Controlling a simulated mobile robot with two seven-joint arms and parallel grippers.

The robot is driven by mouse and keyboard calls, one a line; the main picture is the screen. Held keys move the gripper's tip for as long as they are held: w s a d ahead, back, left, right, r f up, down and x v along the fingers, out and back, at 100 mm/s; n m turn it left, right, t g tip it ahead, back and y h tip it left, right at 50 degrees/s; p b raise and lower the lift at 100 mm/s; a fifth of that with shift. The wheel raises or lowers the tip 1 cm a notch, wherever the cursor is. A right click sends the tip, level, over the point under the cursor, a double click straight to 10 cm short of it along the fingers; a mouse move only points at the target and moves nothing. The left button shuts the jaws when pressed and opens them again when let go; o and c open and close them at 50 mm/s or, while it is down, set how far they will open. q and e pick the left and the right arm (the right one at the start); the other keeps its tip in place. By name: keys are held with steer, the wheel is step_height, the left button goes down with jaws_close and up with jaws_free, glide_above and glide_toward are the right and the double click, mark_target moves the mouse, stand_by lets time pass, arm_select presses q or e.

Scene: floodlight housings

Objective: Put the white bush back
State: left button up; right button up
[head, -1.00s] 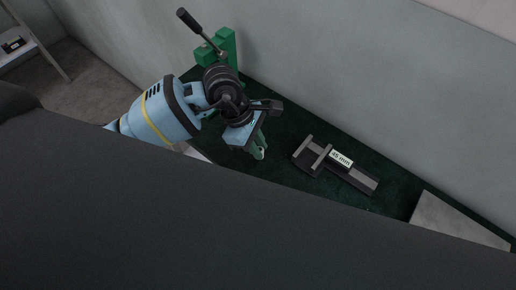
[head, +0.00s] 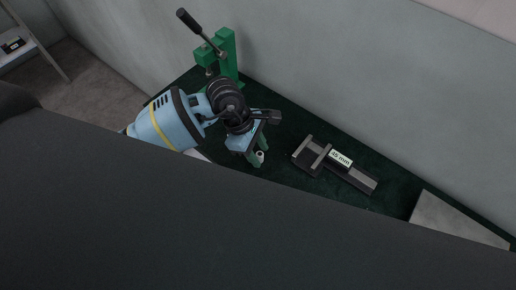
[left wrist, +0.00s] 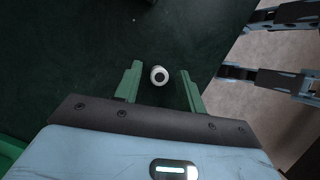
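The white bush (head: 261,154) is a small white ring with a dark hole. It stands on the dark green bench top (head: 290,125), and in the left wrist view the bush (left wrist: 159,76) shows end-on. My left gripper (head: 258,152) is open with its green fingers at the bush. In the left wrist view the fingertips (left wrist: 160,69) lie either side of the bush, with a gap on both sides. I cannot tell how far the fingers reach down beside it. My right gripper is not identifiable in these views.
A green lever press (head: 228,55) stands behind my left arm by the wall. A dark gauge marked 45 mm (head: 340,165) lies right of the gripper. A grey slab (head: 450,220) is farther right. My own dark body hides the near side.

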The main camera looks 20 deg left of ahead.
arm_select(q)
steer(key=shift+r, duration=0.2)
steer(key=v, duration=1.2)
